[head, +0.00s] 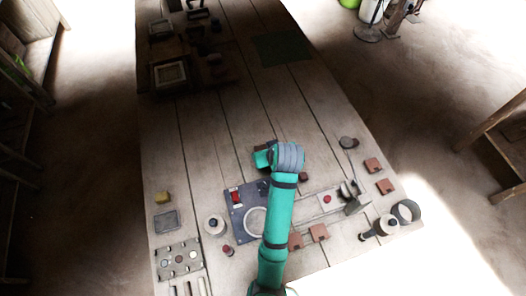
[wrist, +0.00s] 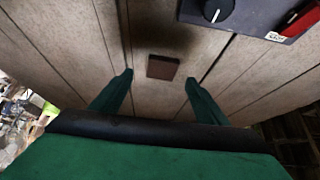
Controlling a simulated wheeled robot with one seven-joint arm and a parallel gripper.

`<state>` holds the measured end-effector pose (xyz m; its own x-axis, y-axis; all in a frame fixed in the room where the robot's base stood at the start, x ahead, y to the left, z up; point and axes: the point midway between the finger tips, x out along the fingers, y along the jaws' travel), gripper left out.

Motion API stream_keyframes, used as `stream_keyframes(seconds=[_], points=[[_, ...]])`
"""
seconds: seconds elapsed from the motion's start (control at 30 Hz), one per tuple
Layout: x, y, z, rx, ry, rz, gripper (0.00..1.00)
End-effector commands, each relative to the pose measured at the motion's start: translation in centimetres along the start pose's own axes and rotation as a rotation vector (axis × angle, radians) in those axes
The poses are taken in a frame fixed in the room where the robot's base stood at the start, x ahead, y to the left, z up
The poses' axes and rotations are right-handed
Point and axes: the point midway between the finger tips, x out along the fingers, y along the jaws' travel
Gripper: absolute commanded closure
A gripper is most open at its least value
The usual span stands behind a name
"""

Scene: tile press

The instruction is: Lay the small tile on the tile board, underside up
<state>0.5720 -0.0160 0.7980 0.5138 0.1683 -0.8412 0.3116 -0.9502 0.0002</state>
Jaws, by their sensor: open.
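In the wrist view a small dark brown tile (wrist: 163,67) lies flat on the planks. My gripper (wrist: 158,80) is open and empty, its fingers on either side of the tile in the picture but nearer the camera; I cannot tell the height gap. In the head view what looks like the same tile (head: 303,176) lies just right of my wrist. My gripper's teal end (head: 264,157) shows there, its fingers mostly hidden by the arm. Which side of the tile faces up is not clear. I cannot tell for sure which surface is the tile board.
A dark blue panel (head: 237,213) with a red part lies left of my arm; its dial shows in the wrist view (wrist: 217,10). Several reddish tiles (head: 373,165) lie to the right. A lever device (head: 353,205) stands nearby. A green mat (head: 282,48) lies far off. Mid-table is clear.

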Motion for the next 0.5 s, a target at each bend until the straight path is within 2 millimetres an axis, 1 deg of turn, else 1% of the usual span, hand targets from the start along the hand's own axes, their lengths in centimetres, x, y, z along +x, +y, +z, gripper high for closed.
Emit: stream_keyframes(seconds=[0.3,0.4,0.5], points=[[4.0,-0.3,0.0,0.003,-0.002,0.001,0.32],[4.8,-0.3,0.0,0.002,-0.002,0.001,0.32],[5.0,-0.3,0.0,0.002,-0.001,0.001,0.32]])
